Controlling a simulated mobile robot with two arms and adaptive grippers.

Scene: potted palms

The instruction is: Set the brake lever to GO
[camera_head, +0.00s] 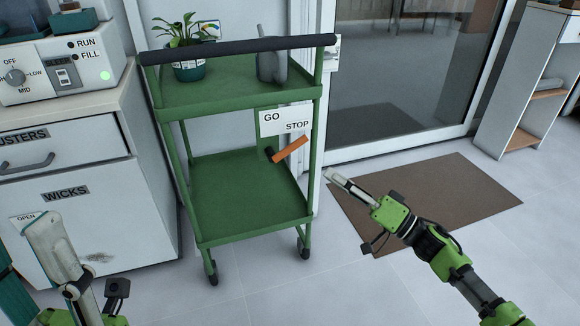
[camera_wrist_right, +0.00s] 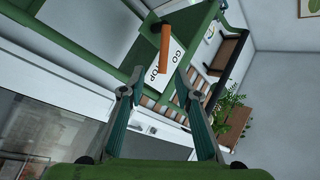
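The brake lever (camera_head: 290,149) has an orange handle on a dark pivot at the green cart's right side. It tilts up and right toward STOP on the white GO/STOP plate (camera_head: 286,120). In the right wrist view the orange lever (camera_wrist_right: 165,50) stands beyond my fingers, beside the plate (camera_wrist_right: 173,66). My right gripper (camera_head: 334,177) is right of and below the lever, apart from it. In the wrist view its fingers (camera_wrist_right: 157,88) are spread with nothing between them. My left gripper (camera_head: 42,228) is at lower left, before the drawers; its finger gap is hidden.
The green cart (camera_head: 245,190) carries a potted plant (camera_head: 188,50) and a grey watering can (camera_head: 272,62) on its top shelf. A white drawer cabinet (camera_head: 110,215) stands at left. A brown mat (camera_head: 440,195) lies before the glass door.

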